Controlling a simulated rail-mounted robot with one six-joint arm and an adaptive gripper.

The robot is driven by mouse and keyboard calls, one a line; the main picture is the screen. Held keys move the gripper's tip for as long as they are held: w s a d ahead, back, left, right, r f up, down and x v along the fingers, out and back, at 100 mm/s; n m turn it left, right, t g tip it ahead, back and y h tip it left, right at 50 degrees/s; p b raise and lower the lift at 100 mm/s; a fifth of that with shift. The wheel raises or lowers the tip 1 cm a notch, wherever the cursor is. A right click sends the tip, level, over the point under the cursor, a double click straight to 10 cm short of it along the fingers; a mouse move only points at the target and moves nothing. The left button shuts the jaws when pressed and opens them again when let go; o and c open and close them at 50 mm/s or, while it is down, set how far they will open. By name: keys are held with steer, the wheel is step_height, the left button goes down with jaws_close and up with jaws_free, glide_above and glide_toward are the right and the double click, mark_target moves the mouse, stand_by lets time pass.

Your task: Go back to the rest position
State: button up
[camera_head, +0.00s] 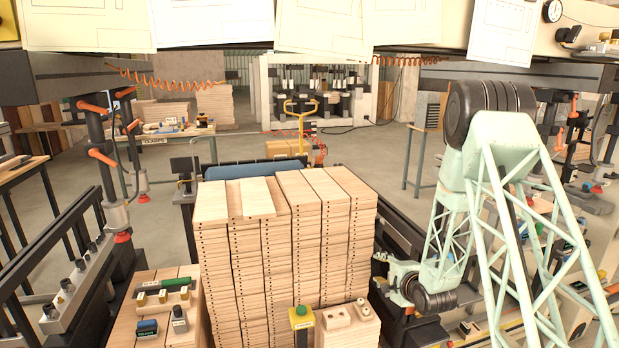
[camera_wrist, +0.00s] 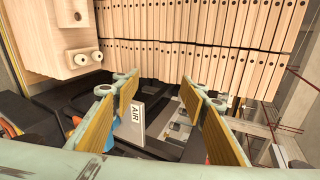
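My gripper (camera_head: 388,279) is low at the right side of the board stacks in the head view, below my pale green lattice arm. In the wrist view my gripper (camera_wrist: 168,92) has its two yellow-padded fingers spread wide apart, with nothing held between them. Stacks of drilled wooden boards (camera_head: 285,240) stand just left of my gripper. In the wrist view the boards (camera_wrist: 200,50) fill the top, beyond the fingertips. A white "AIR" label (camera_wrist: 137,115) shows behind the left finger.
A board with tools (camera_head: 160,300) is at left. A dark rail (camera_head: 400,235) runs right of the stacks. Drawing sheets (camera_head: 320,25) hang above.

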steer(key=s+d+r+n+g+h, duration=0.15)
steer(key=s+r, duration=0.25)
steer(key=r, duration=0.5)
steer(key=s+r+n+g+h, duration=0.1)
steer(key=s+r+n, duration=0.25)
steer(key=r, duration=0.55)
steer(key=s+r+n+g, duration=0.2)
steer(key=s+r+n, duration=0.1)
steer(key=s+r, duration=1)
steer(key=s+a+r+n+g, duration=0.1)
steer(key=s+a+r+n, duration=0.1)
steer(key=s, duration=1.3)
steer(key=s+a+r+n+g, duration=0.2)
steer(key=s+n, duration=0.1)
steer(key=s, duration=1.2)
steer(key=s+a+r+n+g, duration=0.1)
steer(key=s+a+r+n, duration=0.1)
steer(key=s, duration=1.3)
steer(key=shift+s+r+n, duration=0.2)
steer(key=shift+s+n, duration=0.2)
steer(key=shift+n, duration=0.4)
